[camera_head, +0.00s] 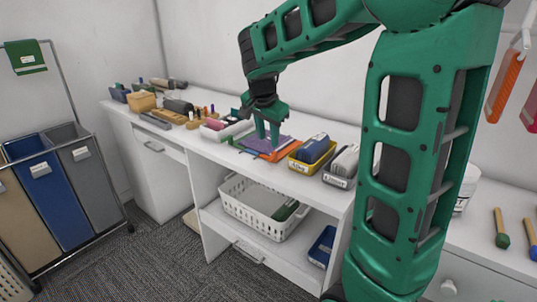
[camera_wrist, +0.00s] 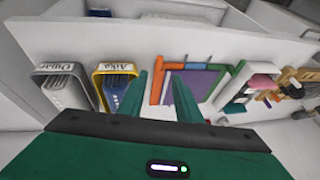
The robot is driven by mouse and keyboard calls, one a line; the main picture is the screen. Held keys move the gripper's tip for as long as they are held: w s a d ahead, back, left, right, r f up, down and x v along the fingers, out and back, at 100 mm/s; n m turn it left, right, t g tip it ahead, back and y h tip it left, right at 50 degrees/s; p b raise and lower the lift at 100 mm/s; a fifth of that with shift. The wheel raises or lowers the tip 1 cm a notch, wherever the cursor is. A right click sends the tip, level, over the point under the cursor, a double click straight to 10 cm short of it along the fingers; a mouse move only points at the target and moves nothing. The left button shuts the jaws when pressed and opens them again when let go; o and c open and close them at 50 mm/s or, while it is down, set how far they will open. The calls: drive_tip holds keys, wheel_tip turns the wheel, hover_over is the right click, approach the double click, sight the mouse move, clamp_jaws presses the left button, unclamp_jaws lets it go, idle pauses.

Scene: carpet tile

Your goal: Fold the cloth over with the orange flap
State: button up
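The purple cloth (camera_head: 276,141) lies flat on the white counter in the head view, and also shows in the wrist view (camera_wrist: 200,80). The orange flap (camera_head: 282,154) lies along its near side; in the wrist view the orange flap (camera_wrist: 157,84) is the upright strip left of the cloth. My gripper (camera_head: 268,146) points down over the cloth and flap. Whether a fingertip touches the flap I cannot tell.
A yellow bin (camera_head: 300,166) and a grey bin (camera_head: 338,181) stand right of the cloth on the counter. A white tray (camera_head: 216,134) and wooden blocks with small items (camera_head: 172,116) stand to the left. A white basket (camera_head: 262,206) sits on the shelf below.

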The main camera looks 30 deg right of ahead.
sight(271, 156)
drive_tip(key=x, duration=0.9)
drive_tip(key=shift+s, duration=0.1)
clamp_jaws()
